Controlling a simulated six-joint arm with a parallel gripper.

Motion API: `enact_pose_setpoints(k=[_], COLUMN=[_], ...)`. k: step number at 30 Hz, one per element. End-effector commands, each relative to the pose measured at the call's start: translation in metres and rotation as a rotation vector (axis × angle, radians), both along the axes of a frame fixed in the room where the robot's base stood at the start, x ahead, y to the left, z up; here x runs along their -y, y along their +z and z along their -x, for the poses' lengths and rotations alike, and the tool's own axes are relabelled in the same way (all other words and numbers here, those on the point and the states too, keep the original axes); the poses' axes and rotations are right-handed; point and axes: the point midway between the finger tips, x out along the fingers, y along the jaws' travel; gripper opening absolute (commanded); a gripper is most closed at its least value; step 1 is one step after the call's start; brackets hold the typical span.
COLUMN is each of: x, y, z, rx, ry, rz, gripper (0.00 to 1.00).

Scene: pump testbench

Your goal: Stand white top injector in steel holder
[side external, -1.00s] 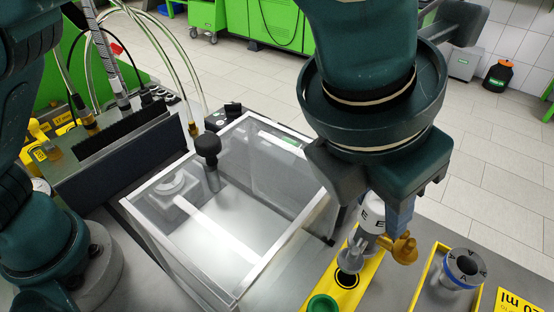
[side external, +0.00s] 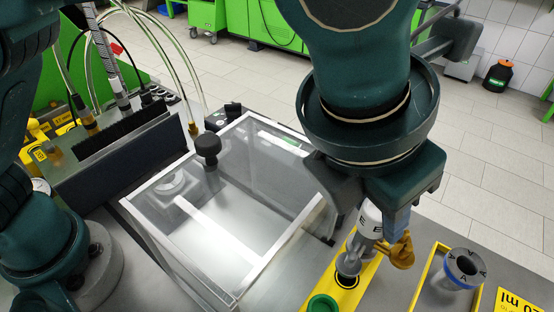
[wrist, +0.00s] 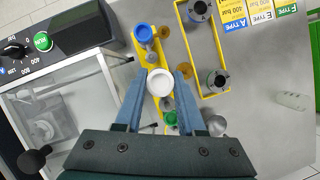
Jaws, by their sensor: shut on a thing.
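The white top injector (side external: 370,220) has letter E marks and a grey metal lower end. It also shows in the wrist view as a round white top (wrist: 160,82) between the fingers. My gripper (side external: 385,215) is shut on it and holds it over the yellow strip, leaning slightly. Its lower tip is close to a black ring on the strip; I cannot tell whether it touches. A steel holder (side external: 464,267) with letter A marks and a blue band stands in a yellow frame to the right. In the wrist view, two steel holders (wrist: 217,80) (wrist: 197,11) show in that frame.
The yellow strip (side external: 332,285) also carries a green cap (side external: 322,303) and a blue cap (wrist: 143,33). Brass pieces (side external: 402,252) sit right of the injector. A clear-lidded box (side external: 235,205) with a black knob stands left.

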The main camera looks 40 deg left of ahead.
Motion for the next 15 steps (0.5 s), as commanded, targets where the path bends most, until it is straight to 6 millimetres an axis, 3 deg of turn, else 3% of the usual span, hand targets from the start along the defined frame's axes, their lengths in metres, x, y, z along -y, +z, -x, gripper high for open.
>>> enact_pose_setpoints(k=[15], x=[0.0], y=[-0.015], z=[0.0], rx=[0.0], ry=[0.0], rz=[0.0], gripper=[0.0])
